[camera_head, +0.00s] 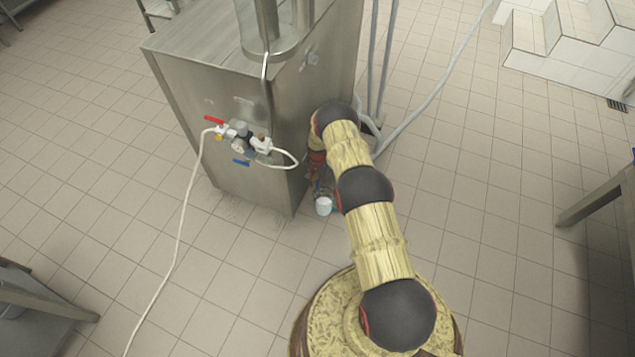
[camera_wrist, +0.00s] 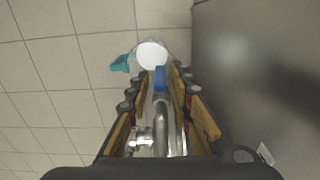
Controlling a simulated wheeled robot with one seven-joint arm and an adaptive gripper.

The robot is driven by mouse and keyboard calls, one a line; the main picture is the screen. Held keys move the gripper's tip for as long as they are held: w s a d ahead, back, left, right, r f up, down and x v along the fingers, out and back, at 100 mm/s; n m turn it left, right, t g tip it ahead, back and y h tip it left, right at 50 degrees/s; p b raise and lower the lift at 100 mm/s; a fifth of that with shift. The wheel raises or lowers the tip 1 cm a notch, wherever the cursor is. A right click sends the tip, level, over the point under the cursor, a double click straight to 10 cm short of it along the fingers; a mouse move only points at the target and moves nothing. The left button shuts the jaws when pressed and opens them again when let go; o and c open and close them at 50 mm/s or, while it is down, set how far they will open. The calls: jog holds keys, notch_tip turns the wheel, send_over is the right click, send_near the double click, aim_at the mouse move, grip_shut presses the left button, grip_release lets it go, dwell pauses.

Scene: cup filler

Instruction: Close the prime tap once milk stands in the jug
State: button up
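The jug (camera_wrist: 152,55) is in the wrist view just past my fingertips, with a teal handle or spout at its left. A round white surface, looking like milk, shows inside it; its depth cannot be told. In the head view the jug (camera_head: 323,206) is low beside the steel cabinet's corner. The prime tap's blue lever (camera_wrist: 160,78) lies between my fingertips in the wrist view, at the end of a metal pipe (camera_wrist: 161,125). My gripper (camera_wrist: 159,84) is open around it, with gaps on both sides. In the head view my arm mostly hides the tap and gripper.
The steel cabinet (camera_head: 235,125) stands close beside my gripper. Its front carries valves with a red lever (camera_head: 214,120) and a blue lever (camera_head: 241,162), and a pale hose (camera_head: 180,225) runs to the floor.

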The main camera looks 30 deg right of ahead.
grip_shut()
jog(key=shift+s+d+t, duration=0.15)
jog(key=shift+s+t, duration=0.05)
jog(key=shift+t, duration=0.1)
dwell(0.4)
jog(key=shift+s+d+f+t+y, duration=0.4)
jog(key=shift+s+f+t+y, duration=0.2)
jog(key=shift+t+y, duration=1.15)
jog(key=shift+s+d+f+t+y, duration=0.35)
jog(key=shift+s+f+t+y, duration=0.25)
jog(key=shift+t+y, duration=1.15)
jog(key=shift+s+d+f+t+y, duration=0.6)
jog(key=shift+t+y, duration=0.6)
jog(key=shift+t, duration=1.1)
jog(key=shift+w+a+f+t+y, duration=0.2)
jog(key=shift+f+t+y, duration=0.1)
jog(key=shift+t+y, duration=0.1)
jog(key=shift+o, duration=1.5)
grip_release()
jog(key=shift+d, duration=0.1)
